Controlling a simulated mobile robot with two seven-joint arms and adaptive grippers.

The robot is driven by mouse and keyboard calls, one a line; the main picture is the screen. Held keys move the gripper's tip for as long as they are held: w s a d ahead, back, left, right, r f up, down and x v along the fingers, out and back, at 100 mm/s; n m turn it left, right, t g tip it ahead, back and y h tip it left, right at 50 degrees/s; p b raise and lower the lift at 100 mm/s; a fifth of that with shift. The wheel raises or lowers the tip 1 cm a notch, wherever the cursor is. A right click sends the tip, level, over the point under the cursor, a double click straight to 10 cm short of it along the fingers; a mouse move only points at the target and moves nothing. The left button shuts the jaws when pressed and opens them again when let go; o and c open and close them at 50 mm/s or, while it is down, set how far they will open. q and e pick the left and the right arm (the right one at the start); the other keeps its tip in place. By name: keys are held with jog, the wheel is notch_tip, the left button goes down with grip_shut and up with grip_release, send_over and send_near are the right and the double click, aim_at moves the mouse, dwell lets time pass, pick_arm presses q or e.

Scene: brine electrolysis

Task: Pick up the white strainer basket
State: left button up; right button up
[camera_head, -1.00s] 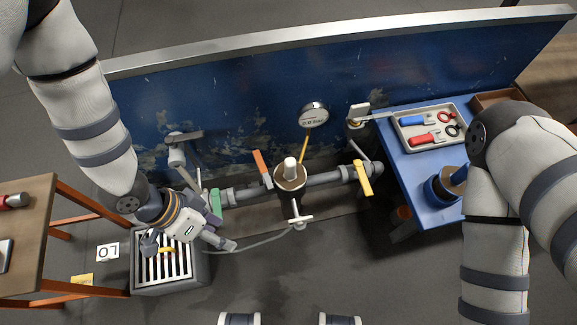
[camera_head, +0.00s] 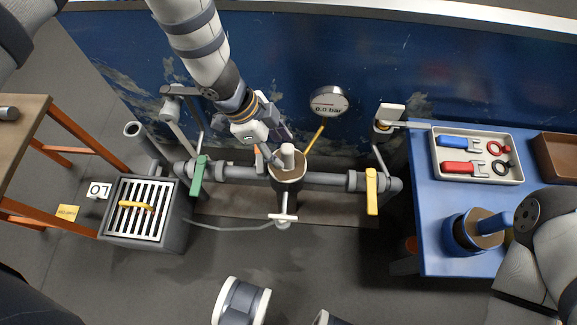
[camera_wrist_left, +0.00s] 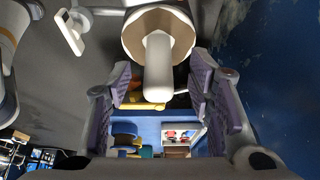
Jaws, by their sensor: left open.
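The round strainer housing (camera_head: 288,174) sits in the grey pipe run with its top open. A white upright cylinder (camera_head: 288,152) stands out of its middle; I take it for the top of the white strainer basket, the rest being hidden inside. My left gripper (camera_head: 272,142) is beside the housing's top, at its upper left. In the left wrist view the open, empty fingers (camera_wrist_left: 163,92) lie on either side of the white cylinder (camera_wrist_left: 158,68) and do not visibly touch it. My right gripper is out of view.
A green handle (camera_head: 199,176) and a yellow handle (camera_head: 371,191) stand on the pipe. A pressure gauge (camera_head: 328,102) reads 0.0 bar. A grated drain box (camera_head: 180,220) is at left. The blue table (camera_head: 434,215) at right bears a tray (camera_head: 478,180) of tools and a blue round part (camera_head: 460,238).

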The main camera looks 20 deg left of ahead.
aim_at(287, 157)
pick_arm(q)
jog(key=x, duration=0.2)
jog(key=b+x, duration=0.1)
jog(key=x, duration=0.1)
jog(key=shift+d+f, duration=0.25)
jog(key=shift+d, duration=0.1)
jog(key=shift+r, duration=0.1)
grip_shut()
